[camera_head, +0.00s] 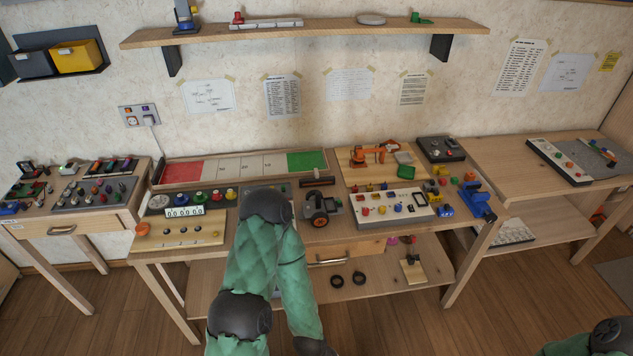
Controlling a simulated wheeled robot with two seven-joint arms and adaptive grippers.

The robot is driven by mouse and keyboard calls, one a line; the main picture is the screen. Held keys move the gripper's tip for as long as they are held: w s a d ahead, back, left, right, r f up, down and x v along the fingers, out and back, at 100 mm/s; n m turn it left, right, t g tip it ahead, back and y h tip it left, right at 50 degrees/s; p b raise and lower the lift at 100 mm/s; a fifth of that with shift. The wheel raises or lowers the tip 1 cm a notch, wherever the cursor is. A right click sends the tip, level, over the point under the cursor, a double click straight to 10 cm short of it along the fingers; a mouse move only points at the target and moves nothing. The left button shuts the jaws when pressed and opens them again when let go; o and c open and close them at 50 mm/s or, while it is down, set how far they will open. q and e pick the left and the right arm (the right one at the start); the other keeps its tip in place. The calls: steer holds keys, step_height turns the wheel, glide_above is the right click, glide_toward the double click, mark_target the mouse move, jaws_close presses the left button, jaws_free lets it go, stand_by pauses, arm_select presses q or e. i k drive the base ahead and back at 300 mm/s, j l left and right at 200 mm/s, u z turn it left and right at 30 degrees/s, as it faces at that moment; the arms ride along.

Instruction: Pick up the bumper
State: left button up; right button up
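A short dark bar (317,182), which may be the bumper, lies on the middle workbench behind a small wheeled vehicle (322,208) with black wheels. I cannot tell for sure that it is the bumper. My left arm, in a green sleeve with dark joints, rises from the bottom and covers part of the bench just left of the vehicle. Its gripper does not show. Only a bit of my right arm shows at the bottom right corner, and its gripper is out of view.
A button panel (391,207) and a blue clamp-like tool (477,199) lie to the right. A red-and-green ended tray (245,167) runs along the back. Two black rings (348,279) lie on the lower shelf. Side benches stand left and right.

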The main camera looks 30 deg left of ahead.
mark_target(315, 181)
steer(key=j+z, duration=0.4)
steer(key=j, duration=1.2)
